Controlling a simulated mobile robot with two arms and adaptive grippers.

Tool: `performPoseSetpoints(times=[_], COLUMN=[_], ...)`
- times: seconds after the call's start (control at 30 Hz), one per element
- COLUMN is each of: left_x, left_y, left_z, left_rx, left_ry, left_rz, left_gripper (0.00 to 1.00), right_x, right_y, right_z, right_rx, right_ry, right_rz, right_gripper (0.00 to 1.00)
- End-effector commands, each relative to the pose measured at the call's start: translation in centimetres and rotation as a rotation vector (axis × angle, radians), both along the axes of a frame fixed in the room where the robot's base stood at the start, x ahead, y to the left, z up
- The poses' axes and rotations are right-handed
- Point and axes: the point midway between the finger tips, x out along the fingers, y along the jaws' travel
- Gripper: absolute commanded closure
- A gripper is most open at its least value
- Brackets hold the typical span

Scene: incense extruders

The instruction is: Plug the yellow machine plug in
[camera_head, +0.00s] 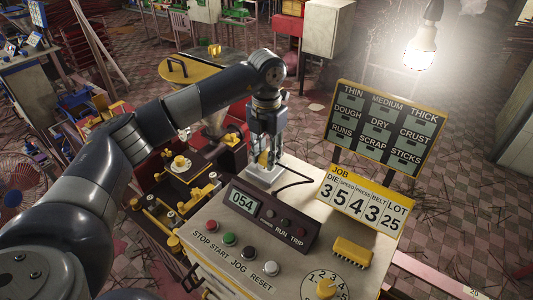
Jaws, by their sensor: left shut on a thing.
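My left gripper (264,160) points straight down over the back left of the control panel. It is shut on the yellow plug (263,158), of which only a small yellow part shows between the fingers. Directly below is a pale square socket block (266,176) on the panel. The fingers hide the plug's lower end, so I cannot tell whether it is in the socket or just above it. A black cable (299,174) curves on the panel to the right of the block. My right gripper is not in view.
The beige panel (225,227) carries a display box (268,218), several push buttons, a dial (325,288) and a yellow ribbed block (352,252). A job board (360,203) and a sign board (385,128) stand to the right. Yellow-and-black machinery (180,170) lies left of the gripper.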

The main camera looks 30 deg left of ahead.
Motion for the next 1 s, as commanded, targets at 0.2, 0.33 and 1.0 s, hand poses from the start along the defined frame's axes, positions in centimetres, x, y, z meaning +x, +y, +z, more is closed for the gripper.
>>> performPoseSetpoints(times=[0.2, 0.33, 1.0], left_x=[0.0, 0.0, 0.0], left_y=[0.0, 0.0, 0.0], left_z=[0.0, 0.0, -1.2], left_rx=[0.0, 0.0, 0.0], left_ry=[0.0, 0.0, 0.0], left_rz=[0.0, 0.0, 0.0], left_gripper=[0.92, 0.92, 0.92], right_x=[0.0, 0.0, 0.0], right_y=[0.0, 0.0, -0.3], right_z=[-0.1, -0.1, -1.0], right_rx=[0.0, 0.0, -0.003], right_ry=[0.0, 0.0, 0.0], right_rz=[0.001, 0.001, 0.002], right_gripper=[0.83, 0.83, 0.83])
